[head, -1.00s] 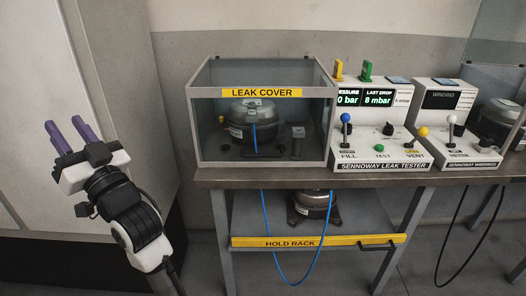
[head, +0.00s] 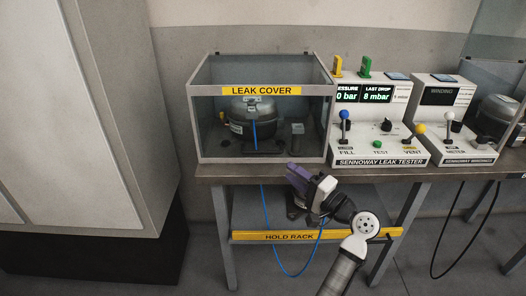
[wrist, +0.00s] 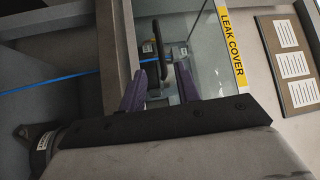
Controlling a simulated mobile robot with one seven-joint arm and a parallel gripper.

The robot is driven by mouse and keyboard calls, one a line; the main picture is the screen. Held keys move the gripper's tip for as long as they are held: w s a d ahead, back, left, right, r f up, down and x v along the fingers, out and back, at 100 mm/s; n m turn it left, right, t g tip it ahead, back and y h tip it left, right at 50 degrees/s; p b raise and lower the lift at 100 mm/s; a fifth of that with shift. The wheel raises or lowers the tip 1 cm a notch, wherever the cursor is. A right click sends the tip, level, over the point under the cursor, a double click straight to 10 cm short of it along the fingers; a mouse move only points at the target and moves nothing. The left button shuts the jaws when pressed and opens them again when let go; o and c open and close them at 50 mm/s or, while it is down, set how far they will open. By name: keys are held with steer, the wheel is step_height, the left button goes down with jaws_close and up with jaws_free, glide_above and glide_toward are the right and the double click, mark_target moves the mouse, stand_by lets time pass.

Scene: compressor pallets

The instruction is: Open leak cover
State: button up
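The leak cover (head: 262,91) is a clear box with a grey frame and a yellow label, down over a dark compressor (head: 253,108) on the bench. In the wrist view its yellow label (wrist: 232,45) runs down the upper right. My gripper (head: 291,172) is at the bench's front edge, below the cover's lower right front, apart from the label. In the wrist view my gripper (wrist: 160,86) has its purple fingers apart with nothing held between them. A dark curved bar (wrist: 163,48) shows just beyond the fingertips; whether it belongs to the cover I cannot tell.
The leak tester (head: 380,150) with its levers stands right of the cover, and a winding tester (head: 462,150) stands farther right. Below is the yellow-fronted hold rack (head: 255,236). A blue hose (head: 270,245) hangs in front of it. A tall grey cabinet (head: 95,90) stands left.

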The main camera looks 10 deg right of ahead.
mark_target(263, 152)
steer(key=p+x, duration=0.2)
steer(key=x, duration=0.9)
steer(key=shift+w+a, duration=0.2)
steer(key=shift+w, duration=0.15)
jaws_close()
